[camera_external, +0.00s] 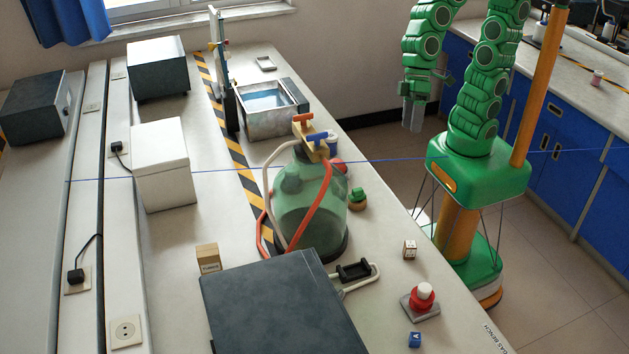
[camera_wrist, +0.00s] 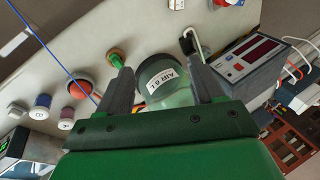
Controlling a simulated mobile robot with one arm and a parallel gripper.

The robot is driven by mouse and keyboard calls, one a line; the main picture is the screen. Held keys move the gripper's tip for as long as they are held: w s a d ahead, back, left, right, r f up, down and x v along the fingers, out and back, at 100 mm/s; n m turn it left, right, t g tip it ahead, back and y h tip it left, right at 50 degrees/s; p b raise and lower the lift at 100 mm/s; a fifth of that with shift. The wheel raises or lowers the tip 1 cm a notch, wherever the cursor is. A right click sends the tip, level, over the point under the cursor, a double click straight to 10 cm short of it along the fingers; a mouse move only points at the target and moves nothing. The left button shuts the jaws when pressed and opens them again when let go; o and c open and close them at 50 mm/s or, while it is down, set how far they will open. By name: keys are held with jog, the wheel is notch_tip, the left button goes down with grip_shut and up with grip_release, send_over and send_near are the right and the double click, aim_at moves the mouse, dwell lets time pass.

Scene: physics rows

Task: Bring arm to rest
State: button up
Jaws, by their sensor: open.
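My arm is green and jointed, and in the external view it hangs folded from its column beside the bench. My gripper (camera_external: 412,118) points down over the floor, just off the bench's right edge. Its grey fingers also show in the wrist view (camera_wrist: 156,72), spread apart with nothing held. Between them in that picture is the bottle labelled AIR 6 L (camera_wrist: 180,98), which stands on the bench apart from my gripper. The same large green glass bottle (camera_external: 308,200) shows in the external view, with a valve block on top.
The bench (camera_external: 390,300) holds a metal water bath (camera_external: 268,122), a dark box (camera_external: 275,310), a red-knobbed part (camera_external: 422,297) and small blocks. A thin blue line crosses the external view. Blue cabinets (camera_external: 570,130) stand behind my base. Floor is open between bench and cabinets.

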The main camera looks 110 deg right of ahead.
jog(key=s+d+f+n+g+h, duration=0.1)
jog(key=s+d+f+g, duration=0.1)
jog(key=s+d, duration=0.5)
jog(key=s+d+f+n+g+h, duration=0.1)
jog(key=s+d+n+g+h, duration=0.1)
jog(key=s+d, duration=0.6)
jog(key=s, duration=0.4)
jog(key=shift+f+h, duration=0.3)
jog(key=shift+f, duration=0.05)
jog(key=shift+s, duration=0.1)
